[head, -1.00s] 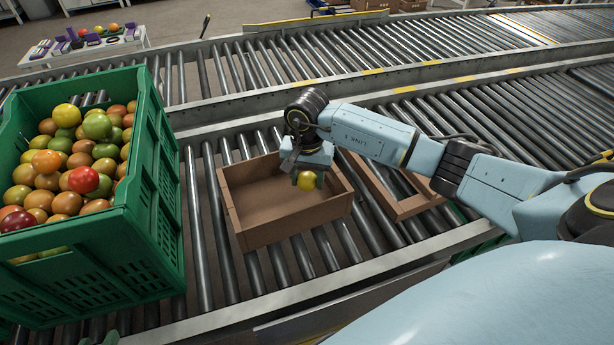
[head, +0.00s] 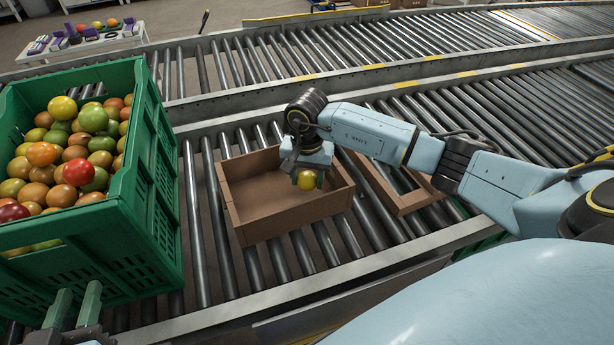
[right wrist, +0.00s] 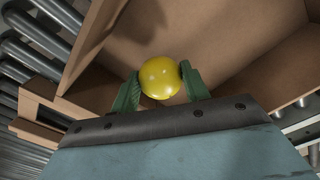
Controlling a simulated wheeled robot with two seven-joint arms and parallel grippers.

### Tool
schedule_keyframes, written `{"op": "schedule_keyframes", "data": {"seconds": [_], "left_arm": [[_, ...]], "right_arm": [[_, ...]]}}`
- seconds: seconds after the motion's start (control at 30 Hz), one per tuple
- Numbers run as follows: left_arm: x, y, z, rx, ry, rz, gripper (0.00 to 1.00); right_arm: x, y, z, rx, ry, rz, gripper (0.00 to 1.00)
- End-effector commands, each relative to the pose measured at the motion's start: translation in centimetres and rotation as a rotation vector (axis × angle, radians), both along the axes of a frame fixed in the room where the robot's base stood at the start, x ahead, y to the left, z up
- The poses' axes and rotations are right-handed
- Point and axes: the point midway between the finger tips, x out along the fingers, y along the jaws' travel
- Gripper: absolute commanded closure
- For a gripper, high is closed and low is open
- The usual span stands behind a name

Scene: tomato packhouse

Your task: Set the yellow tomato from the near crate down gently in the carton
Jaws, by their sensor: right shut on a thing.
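A yellow tomato (head: 306,181) is held between the green fingers of my right gripper (head: 307,178), over the right part of the open brown carton (head: 290,224). In the right wrist view the yellow tomato (right wrist: 160,77) sits between both fingers, with the carton floor (right wrist: 225,40) behind it; I cannot tell whether it touches the floor. The green near crate (head: 150,215) at the left is full of red, orange, green and yellow tomatoes. My left gripper (head: 75,308) shows at the lower left edge beside the crate, its two fingers apart with nothing between them.
The carton stands on a roller conveyor (head: 205,235). A second brown carton (head: 412,203) lies just right of it, partly under my right arm. A bench with small items (head: 85,45) stands at the back left. The carton's left part is empty.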

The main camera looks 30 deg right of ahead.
Motion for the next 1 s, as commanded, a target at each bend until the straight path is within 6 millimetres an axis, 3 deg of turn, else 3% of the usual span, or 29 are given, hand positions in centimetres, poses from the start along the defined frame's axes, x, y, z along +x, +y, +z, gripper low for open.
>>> {"op": "schedule_keyframes", "data": {"seconds": [1.0], "left_arm": [[-0.01, 0.01, -0.85, 0.0, 0.002, 0.0, 0.72]], "right_arm": [[-0.01, -0.01, -0.92, 0.0, 0.0, 0.0, 0.65]]}}
